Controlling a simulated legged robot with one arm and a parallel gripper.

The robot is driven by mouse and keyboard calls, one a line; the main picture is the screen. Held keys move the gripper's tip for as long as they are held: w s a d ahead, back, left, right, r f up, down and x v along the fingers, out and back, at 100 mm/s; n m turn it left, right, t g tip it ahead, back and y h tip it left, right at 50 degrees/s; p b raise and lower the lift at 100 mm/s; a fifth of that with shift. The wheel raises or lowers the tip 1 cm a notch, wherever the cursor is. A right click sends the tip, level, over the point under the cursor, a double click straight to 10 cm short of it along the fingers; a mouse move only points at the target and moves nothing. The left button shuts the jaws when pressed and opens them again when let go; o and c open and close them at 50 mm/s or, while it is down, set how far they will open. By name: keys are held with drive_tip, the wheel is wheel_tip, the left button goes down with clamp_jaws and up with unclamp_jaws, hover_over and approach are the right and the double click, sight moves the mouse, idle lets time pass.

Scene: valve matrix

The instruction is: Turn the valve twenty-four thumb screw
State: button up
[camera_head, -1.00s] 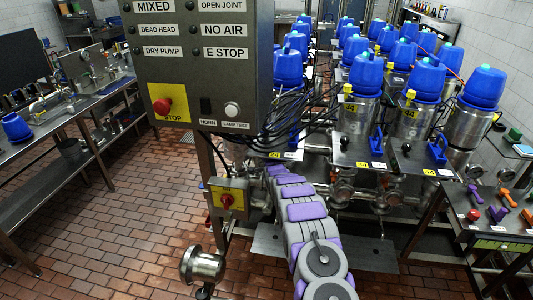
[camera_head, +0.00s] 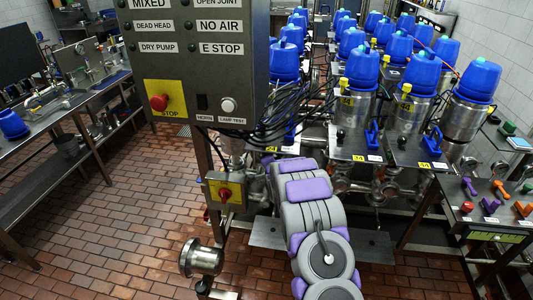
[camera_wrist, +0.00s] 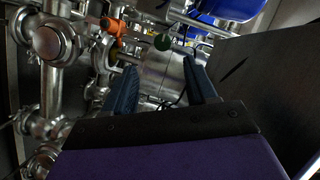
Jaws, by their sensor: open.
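In the head view a small yellow tag (camera_head: 270,149), possibly number twenty-four, sits on the plate left of the front valves, partly behind cables. I cannot make out valve twenty-four's thumb screw in either view. In the wrist view my gripper (camera_wrist: 161,64) is open, with two dark blue fingers apart and nothing clearly held. A shiny steel cylinder (camera_wrist: 160,75) shows beyond and between the fingers. My gripper is hidden in the head view, where my grey and purple arm reaches toward the pipes.
A control panel (camera_head: 195,60) hangs at upper left, with a yellow switch box (camera_head: 224,193) below it. Several blue-capped valves (camera_head: 358,70) stand at right. In the wrist view, pipe clamps (camera_wrist: 52,42) crowd the left and a dark plate (camera_wrist: 250,85) the right.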

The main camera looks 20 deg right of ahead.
drive_tip(key=v, duration=0.6)
drive_tip(key=shift+s, duration=0.4)
drive_tip(key=shift+a, duration=0.15)
